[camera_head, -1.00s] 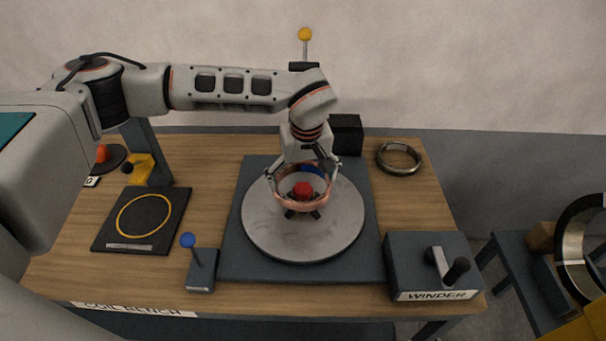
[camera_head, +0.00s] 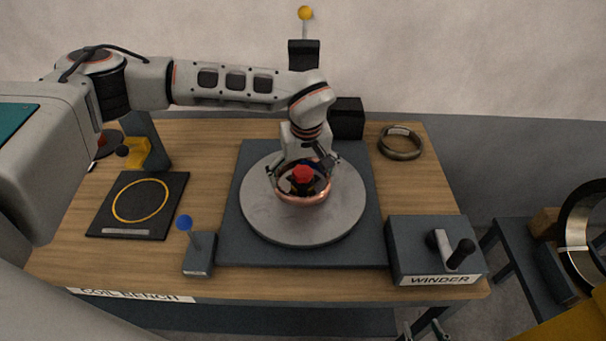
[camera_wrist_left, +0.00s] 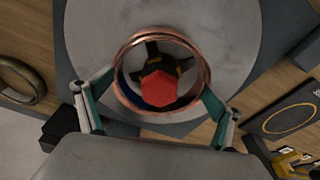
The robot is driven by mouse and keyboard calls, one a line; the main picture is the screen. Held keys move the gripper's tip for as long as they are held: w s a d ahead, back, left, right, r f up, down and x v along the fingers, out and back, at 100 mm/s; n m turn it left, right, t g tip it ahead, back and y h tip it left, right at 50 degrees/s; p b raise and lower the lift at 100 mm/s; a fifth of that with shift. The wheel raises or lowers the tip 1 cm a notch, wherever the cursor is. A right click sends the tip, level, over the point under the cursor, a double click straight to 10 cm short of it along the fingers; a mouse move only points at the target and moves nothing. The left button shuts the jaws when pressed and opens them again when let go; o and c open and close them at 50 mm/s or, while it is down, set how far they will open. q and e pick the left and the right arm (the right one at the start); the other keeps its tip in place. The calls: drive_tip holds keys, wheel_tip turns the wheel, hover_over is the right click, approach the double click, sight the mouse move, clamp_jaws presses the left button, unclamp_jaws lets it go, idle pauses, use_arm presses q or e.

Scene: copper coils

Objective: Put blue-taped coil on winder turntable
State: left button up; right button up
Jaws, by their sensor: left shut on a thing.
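The copper coil (camera_head: 303,199) is a ring around the red-topped hub (camera_head: 303,175) of the grey winder turntable (camera_head: 262,217). In the left wrist view the coil (camera_wrist_left: 205,75) encircles the red hub top (camera_wrist_left: 159,90), with dark blue showing on its lower-left inner side. My left gripper (camera_head: 303,172) comes from above and behind and is shut on the coil, a finger at each side. The coil is low over the turntable; I cannot tell whether it touches the plate. My right gripper (camera_head: 424,331) shows at the bottom edge, its fingertips apart and empty.
A winder box with a crank (camera_head: 420,262) stands right of the turntable. A blue-knobbed lever (camera_head: 198,255) and a black pad with a yellow ring (camera_head: 120,220) are left. A dark metal ring (camera_head: 401,155) and a black block (camera_head: 347,118) lie at the back.

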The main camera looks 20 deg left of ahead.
use_arm(q)
drive_tip(key=o, duration=1.2)
drive_tip(key=shift+o, duration=0.2)
drive_tip(key=r, duration=0.3)
drive_tip(key=s+r, duration=0.1)
drive_tip(key=r, duration=0.3)
drive_tip(key=d+r, duration=0.1)
drive_tip(key=r, duration=0.2)
drive_tip(key=shift+s+r, duration=0.15)
drive_tip(key=shift+r, duration=0.15)
drive_tip(key=shift+s+r, duration=0.15)
drive_tip(key=shift+r, duration=0.55)
